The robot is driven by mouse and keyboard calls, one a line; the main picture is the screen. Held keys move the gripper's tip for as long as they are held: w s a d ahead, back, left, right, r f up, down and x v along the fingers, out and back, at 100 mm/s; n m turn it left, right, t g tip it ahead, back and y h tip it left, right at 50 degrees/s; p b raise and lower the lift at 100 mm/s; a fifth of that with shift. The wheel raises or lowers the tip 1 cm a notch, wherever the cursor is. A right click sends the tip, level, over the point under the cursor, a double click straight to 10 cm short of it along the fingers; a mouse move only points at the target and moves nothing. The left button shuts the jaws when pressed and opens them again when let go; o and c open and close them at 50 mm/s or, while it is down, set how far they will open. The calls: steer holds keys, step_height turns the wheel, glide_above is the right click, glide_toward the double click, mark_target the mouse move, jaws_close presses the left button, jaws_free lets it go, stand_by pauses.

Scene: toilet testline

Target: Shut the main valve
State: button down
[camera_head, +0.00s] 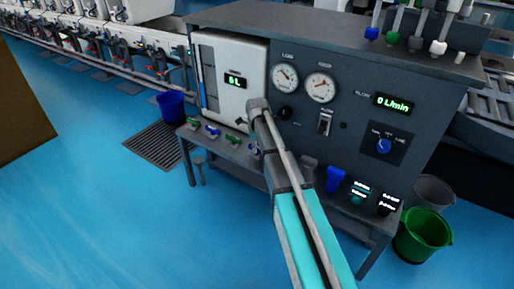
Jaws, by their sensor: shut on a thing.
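My arm reaches up from the bottom centre, across the front of the dark test bench (345,125). My gripper and its fingertips cannot be made out; my own arm links seem to hide them. No label for the main valve can be read. A row of small valves with blue and green handles (212,131) sits on the bench's front ledge, left of my arm. A blue selector knob (383,146) is on the panel at the right, and a switch (324,123) is nearer the middle. My arm covers part of the ledge and panel.
The white tank panel (228,60) reads 6 L, and the flow display (394,104) reads 0 L/min. Two gauges (319,88) are between them. A blue bucket (171,105) stands left, a green bucket (421,236) right. The blue floor (110,220) at left is clear.

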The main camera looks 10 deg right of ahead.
steer(key=c, duration=0.5)
jaws_free()
steer(key=shift+n, duration=0.4)
